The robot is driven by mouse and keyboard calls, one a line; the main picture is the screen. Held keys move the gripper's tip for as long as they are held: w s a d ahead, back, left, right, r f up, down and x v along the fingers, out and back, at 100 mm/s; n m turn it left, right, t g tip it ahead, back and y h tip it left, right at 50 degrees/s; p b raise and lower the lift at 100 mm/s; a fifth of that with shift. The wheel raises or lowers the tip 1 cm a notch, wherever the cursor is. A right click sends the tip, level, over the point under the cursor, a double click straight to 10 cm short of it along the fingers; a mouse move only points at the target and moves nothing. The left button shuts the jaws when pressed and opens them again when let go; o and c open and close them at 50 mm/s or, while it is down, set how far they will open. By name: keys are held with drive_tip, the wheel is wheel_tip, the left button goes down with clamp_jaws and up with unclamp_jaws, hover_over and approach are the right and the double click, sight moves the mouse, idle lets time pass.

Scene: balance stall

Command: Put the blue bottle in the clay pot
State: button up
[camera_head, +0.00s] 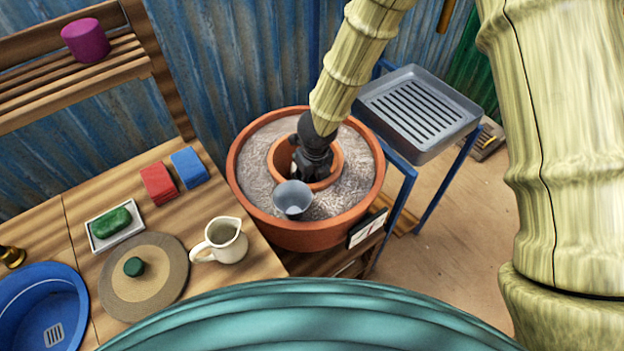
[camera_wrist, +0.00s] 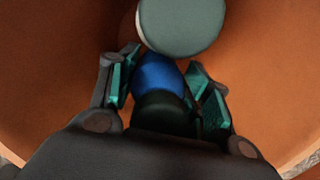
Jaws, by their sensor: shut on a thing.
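The clay pot is a large orange pot (camera_head: 240,195) filled with pale sand, with a smaller clay pot (camera_head: 336,163) sunk in its middle. My gripper (camera_head: 312,165) points down into the inner pot. In the wrist view its teal-padded fingers (camera_wrist: 163,80) are on both sides of the blue bottle (camera_wrist: 158,72), shut on it. The bottle's dark top faces the palm, and orange pot wall surrounds it. Its base is hidden, so I cannot tell whether it touches the bottom. In the head view my gripper hides the bottle.
A round grey-green topped thing (camera_wrist: 182,22) is beside the bottle inside the pot. A grey metal cup (camera_head: 292,200) stands on the sand at the near side. A cream jug (camera_head: 224,242) is on the wooden counter at left. A slatted metal tray (camera_head: 420,110) stands at right.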

drive_tip(key=shift+f, duration=0.15)
drive_tip(key=o, duration=1.2)
drive_tip(key=r, duration=0.4)
drive_tip(key=s+r, duration=0.1)
drive_tip(key=r, duration=0.3)
drive_tip(key=r+p, duration=0.1)
drive_tip(key=r, duration=0.3)
drive_tip(key=shift+s+d+r, duration=0.15)
drive_tip(key=shift+d, duration=0.2)
